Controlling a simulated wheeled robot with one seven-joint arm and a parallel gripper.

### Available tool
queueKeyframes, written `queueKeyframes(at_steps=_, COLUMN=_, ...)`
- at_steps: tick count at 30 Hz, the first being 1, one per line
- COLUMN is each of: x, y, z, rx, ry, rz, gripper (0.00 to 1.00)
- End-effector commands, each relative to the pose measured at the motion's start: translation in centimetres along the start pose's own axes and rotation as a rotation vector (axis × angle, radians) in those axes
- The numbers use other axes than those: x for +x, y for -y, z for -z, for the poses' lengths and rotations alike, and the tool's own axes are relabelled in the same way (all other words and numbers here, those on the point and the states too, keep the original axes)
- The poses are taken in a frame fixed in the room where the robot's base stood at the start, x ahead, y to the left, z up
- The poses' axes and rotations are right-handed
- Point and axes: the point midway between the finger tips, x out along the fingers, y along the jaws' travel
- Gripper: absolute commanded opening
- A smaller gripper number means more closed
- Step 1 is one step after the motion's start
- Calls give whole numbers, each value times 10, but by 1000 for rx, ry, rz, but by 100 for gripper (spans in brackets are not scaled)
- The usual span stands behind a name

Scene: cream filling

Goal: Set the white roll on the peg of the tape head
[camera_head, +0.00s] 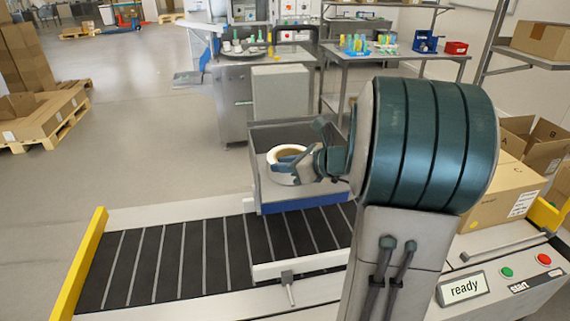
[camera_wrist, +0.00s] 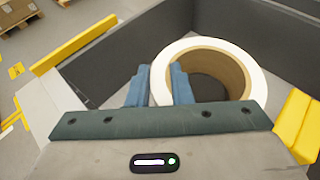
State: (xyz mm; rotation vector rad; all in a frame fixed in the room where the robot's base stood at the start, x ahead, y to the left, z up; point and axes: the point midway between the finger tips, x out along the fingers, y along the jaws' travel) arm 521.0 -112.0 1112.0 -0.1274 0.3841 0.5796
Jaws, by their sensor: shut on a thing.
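The white roll (camera_head: 286,168) is a ring with a brown core. It is inside an open grey bin (camera_head: 258,150) with a blue front strip, over the conveyor. My gripper (camera_head: 284,163) is shut on the roll's wall. In the wrist view, the blue fingers (camera_wrist: 160,88) grip the near left side of the roll (camera_wrist: 252,72), one outside and one in its hole. Whether the roll touches the bin floor is unclear. I cannot make out the tape head or its peg; my arm covers part of the machine.
The dark conveyor (camera_head: 170,262) runs across the front, with a yellow end post (camera_head: 91,250) at left. Cardboard boxes (camera_head: 500,190) stand at right beside a panel with a "ready" screen (camera_head: 463,289). A steel table (camera_head: 395,55) with bottles and bins is behind.

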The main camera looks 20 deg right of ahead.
Motion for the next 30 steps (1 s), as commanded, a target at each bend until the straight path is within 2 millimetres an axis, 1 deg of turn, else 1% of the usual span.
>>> queueKeyframes(at_steps=1, x=1, y=0, z=2, rx=-1, ry=1, rz=0, gripper=0)
queueKeyframes(at_steps=2, x=1, y=0, z=2, rx=0, ry=0, rz=0, gripper=22)
queueKeyframes(at_steps=3, x=1, y=0, z=2, rx=0, ry=0, rz=0, gripper=33)
queueKeyframes(at_steps=4, x=1, y=0, z=1, rx=0, ry=0, rz=0, gripper=41)
queueKeyframes(at_steps=14, x=0, y=0, z=-1, rx=0, ry=0, rz=0, gripper=41)
queueKeyframes(at_steps=17, x=-8, y=1, z=0, rx=-1, ry=0, rz=2, gripper=41)
queueKeyframes(at_steps=20, x=-26, y=0, z=0, rx=-2, ry=0, rz=4, gripper=41)
queueKeyframes(at_steps=27, x=-78, y=0, z=0, rx=-1, ry=1, rz=4, gripper=41)
queueKeyframes(at_steps=30, x=-96, y=0, z=0, rx=-1, ry=1, rz=3, gripper=41)
